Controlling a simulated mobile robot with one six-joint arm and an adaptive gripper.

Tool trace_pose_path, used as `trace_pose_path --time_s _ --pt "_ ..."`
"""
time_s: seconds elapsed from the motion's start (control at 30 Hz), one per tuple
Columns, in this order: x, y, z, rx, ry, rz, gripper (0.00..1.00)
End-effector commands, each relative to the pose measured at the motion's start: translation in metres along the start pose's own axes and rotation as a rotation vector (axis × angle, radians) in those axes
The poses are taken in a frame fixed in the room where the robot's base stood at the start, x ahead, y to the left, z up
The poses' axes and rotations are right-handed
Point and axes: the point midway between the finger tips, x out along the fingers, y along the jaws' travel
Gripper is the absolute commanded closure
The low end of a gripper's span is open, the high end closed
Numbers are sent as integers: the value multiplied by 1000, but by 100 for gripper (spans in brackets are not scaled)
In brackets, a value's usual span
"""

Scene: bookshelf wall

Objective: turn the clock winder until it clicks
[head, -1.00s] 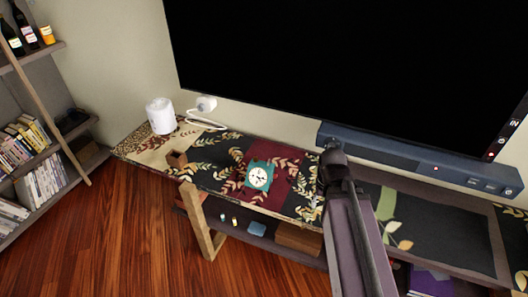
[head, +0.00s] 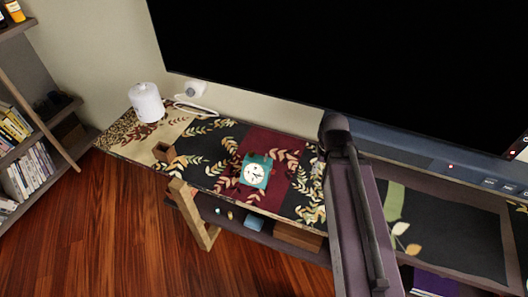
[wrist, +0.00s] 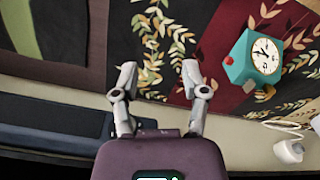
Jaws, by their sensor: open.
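A small teal clock (head: 256,172) with a white round face stands on the patterned cloth, over its dark red panel. In the wrist view the clock (wrist: 243,62) is at the upper right, and a small red knob (wrist: 228,60) shows on its left side; I cannot tell whether this is the winder. My gripper (wrist: 158,72) is open, with its two fingers apart and nothing between them. It is above the cloth to the left of the clock in the wrist view, not touching it. In the head view my arm hides the gripper.
A large black screen (head: 340,65) rises behind the table, with a long soundbar (wrist: 45,125) before it. The cloth around the clock is mostly clear.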

Motion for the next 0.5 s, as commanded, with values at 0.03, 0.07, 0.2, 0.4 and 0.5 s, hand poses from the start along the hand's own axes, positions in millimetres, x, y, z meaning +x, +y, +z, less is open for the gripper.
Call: trace_pose_path --time_s 0.03,0.07,0.2,0.4,0.5 --pt "0 0 0 0 0 0 43" --pt "0 0 0 0 0 0 43" --pt "0 0 0 0 0 0 43" --pt "0 -1 -1 -7 0 0 23" --pt "-2 -5 -6 -38 0 0 23"
